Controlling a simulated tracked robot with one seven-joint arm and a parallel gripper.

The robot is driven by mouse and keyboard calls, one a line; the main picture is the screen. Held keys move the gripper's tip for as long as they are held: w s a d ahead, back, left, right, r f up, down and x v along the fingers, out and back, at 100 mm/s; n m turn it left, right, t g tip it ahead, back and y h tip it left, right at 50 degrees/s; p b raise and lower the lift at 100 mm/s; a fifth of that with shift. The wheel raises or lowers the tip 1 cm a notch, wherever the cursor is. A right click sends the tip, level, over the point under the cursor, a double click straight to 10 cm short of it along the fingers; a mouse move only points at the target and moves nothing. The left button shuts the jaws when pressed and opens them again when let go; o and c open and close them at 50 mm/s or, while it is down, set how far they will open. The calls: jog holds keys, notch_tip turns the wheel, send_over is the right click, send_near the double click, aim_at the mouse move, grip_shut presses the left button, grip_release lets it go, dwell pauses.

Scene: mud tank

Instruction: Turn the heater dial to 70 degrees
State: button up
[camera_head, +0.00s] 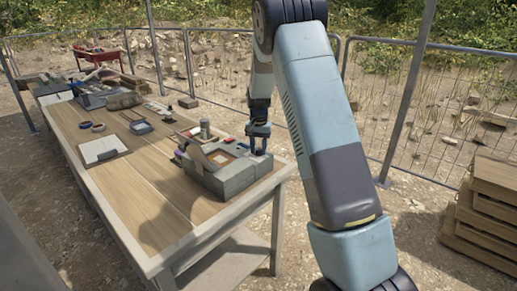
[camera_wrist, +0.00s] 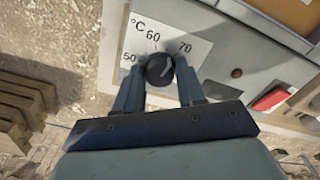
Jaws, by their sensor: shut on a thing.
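The heater dial (camera_wrist: 160,69) is a round black knob in the wrist view. It sits on a white scale plate (camera_wrist: 190,33) marked °C with 50 at left, 60 at top and 70 at right. A small pale mark shows on the knob, but I cannot tell surely which number it points at. My gripper (camera_wrist: 161,74) is shut on the dial, one finger on each side. In the head view my gripper (camera_head: 258,143) reaches down onto the right end of the grey mud tank (camera_head: 240,182); the dial is hidden there.
A red switch (camera_wrist: 270,98) and a small dark round spot (camera_wrist: 237,72) lie right of the dial. The wooden table (camera_head: 165,205) carries a clipboard (camera_head: 100,149), tape rolls and tools to the left. Stacked crates (camera_head: 485,215) stand on the ground at right.

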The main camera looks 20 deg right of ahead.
aim_at(258, 149)
jog(key=shift+m, duration=1.5)
jog(key=o, duration=1)
jog(key=shift+o, duration=0.2)
jog(key=shift+r, duration=0.1)
notch_tip(258, 149, up, 14)
jog(key=shift+f, duration=0.25)
